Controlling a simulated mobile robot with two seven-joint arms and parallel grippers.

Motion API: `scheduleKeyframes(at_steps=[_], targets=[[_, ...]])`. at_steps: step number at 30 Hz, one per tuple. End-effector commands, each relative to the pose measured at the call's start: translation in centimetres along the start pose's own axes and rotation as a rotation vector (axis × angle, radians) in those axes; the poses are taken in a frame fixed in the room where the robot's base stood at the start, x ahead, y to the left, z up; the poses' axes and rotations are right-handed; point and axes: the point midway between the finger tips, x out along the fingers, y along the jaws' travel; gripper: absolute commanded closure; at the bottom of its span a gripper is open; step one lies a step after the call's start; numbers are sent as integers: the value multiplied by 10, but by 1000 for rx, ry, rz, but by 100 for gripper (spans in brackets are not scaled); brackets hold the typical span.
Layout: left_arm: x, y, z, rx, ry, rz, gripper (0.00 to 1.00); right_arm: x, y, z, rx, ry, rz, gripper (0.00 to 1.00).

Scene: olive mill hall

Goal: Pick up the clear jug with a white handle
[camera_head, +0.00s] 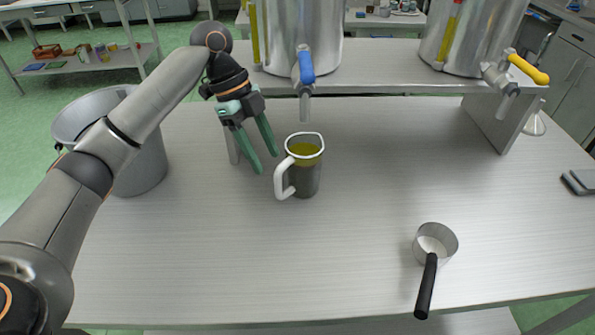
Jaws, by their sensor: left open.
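The clear jug (306,178) with a white handle stands upright on the steel table, near the middle of the view. Yellow-green liquid shows inside it, and its handle points to the left and toward me. My left gripper (266,164) is open with its green fingers pointing down, just left of and behind the jug. No contact with the jug shows, and nothing is between the fingers. My right gripper is not in view.
Steel tanks with a blue-handled tap (306,68) and a yellow-handled tap (527,70) stand on a raised shelf (390,78) behind. A metal bucket (148,172) is at left. A black-handled pan (436,243) lies front right.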

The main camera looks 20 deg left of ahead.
Motion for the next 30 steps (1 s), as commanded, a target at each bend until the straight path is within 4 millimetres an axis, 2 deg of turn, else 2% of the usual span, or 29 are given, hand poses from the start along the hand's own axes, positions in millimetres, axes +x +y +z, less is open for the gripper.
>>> scheduleKeyframes(at_steps=[3, 11, 18, 22, 28, 30], targets=[[20, 1, 0, 1, 0, 3, 45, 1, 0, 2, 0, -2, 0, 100], [42, 2, -1, 2, 0, 2, 45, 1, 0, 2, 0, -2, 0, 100], [76, 6, -4, 2, 0, 3, 45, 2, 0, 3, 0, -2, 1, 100], [84, 6, -4, 2, 0, -1, 45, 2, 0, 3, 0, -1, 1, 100], [84, 6, -4, 2, 0, -1, 45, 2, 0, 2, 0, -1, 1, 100], [84, 6, -4, 2, 0, -1, 52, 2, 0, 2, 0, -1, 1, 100]])
